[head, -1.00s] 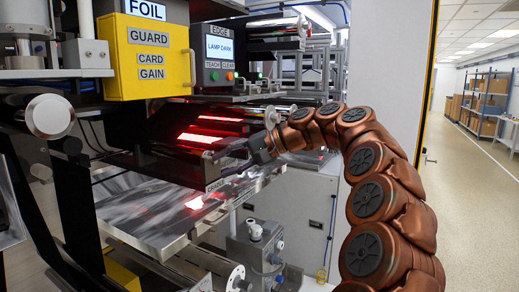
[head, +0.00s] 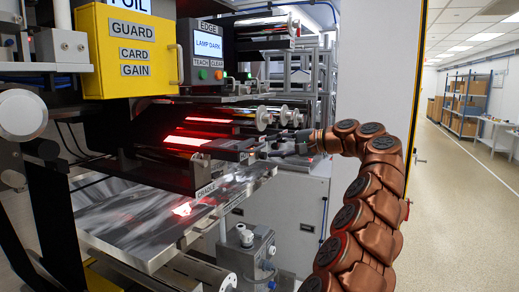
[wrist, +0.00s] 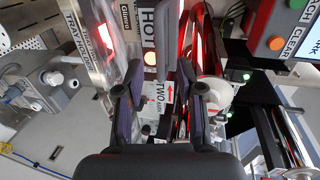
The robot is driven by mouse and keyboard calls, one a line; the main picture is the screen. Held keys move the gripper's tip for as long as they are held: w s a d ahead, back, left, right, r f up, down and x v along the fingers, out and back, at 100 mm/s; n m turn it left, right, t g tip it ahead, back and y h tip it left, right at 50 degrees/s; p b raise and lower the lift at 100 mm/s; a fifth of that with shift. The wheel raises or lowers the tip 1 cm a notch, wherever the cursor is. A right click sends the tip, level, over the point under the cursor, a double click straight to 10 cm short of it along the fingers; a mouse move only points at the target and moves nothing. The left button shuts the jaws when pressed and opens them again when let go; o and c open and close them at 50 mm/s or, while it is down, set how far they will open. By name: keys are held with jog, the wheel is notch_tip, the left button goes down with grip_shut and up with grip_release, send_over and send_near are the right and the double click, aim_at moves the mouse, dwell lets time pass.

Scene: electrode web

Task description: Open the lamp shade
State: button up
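I cannot clearly pick out the lamp shade. A dark housing (head: 225,150) above the cradle, beside the glowing red strips, may be it. My gripper (head: 268,146) reaches in from the right, near the right end of this housing. In the wrist view, its two fingers (wrist: 160,78) are spread with a gap between them and nothing visibly held. Beyond and between them are a HOT label (wrist: 148,22) and a white label with a red arrow (wrist: 157,100), beginning "TWO". I cannot tell whether the fingers touch anything. The edge-unit screen (head: 208,43) reads LAMP DARK.
A yellow guard box (head: 128,85) hangs at upper left. The shiny cradle plate (head: 130,220) lies below the housing. Round white discs (head: 264,118) stand just above my gripper. A white cabinet panel (head: 380,60) rises behind my arm. Open floor (head: 460,220) lies at right.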

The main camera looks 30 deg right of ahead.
aim_at(259, 148)
jog(key=x, duration=0.5)
jog(key=shift+w+a+f+p, duration=0.1)
jog(key=shift+w+a+p, duration=0.1)
jog(key=shift+w+p, duration=0.1)
grip_shut()
dwell(0.4)
